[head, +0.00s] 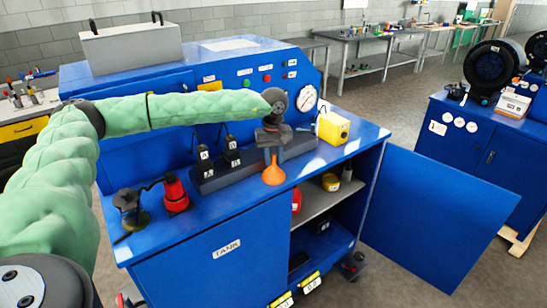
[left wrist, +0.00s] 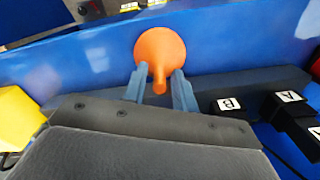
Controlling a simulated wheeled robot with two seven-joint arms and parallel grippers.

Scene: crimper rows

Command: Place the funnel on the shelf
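The orange funnel (head: 273,174) is wide end down and spout up, near the front edge of the blue cabinet top (head: 235,190). My left gripper (head: 272,153) is right above it, pointing down. In the left wrist view the funnel (left wrist: 160,48) has its spout between the two fingers (left wrist: 161,88), with a gap beside the spout; the fingers look open. Whether the fingertips touch the cone is hard to tell. The grey shelf (head: 318,204) is inside the open cabinet, below and right of the funnel. My right gripper is not in view.
The shelf bears a red item (head: 296,201), a yellow item (head: 331,182) and a dark bottle (head: 347,173). The blue door (head: 435,215) stands open to the right.

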